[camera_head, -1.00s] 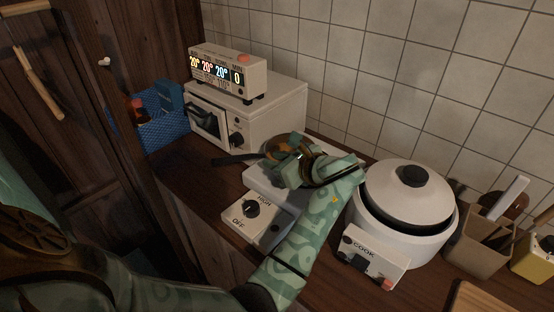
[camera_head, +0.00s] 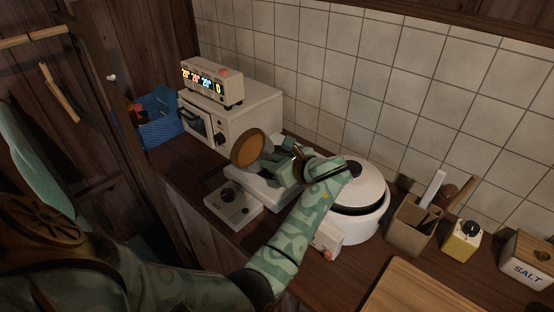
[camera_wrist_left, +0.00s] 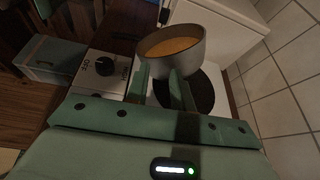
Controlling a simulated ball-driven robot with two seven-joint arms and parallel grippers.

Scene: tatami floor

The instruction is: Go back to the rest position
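My left gripper (camera_head: 283,167) is above the hot plate (camera_head: 232,203) in the head view. In the left wrist view its two fingers (camera_wrist_left: 160,88) stand apart with nothing seen between them. The pan (camera_head: 248,149), with orange-brown contents, is just beyond the fingertips and looks tilted toward the head camera. Its dark handle points down left. The pan also shows in the left wrist view (camera_wrist_left: 190,56), very close to the fingertips; I cannot tell whether they touch. The dark burner disc (camera_wrist_left: 203,96) is partly bare. My right gripper is not in view.
A white rice cooker (camera_head: 374,224) stands right of and partly behind my left forearm. A toaster oven (camera_head: 252,112) stands behind the pan, with a blue basket (camera_head: 160,132) left of it. A utensil holder (camera_head: 405,232), yellow box (camera_head: 462,243), salt box (camera_head: 527,264) and cutting board (camera_head: 415,290) are right.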

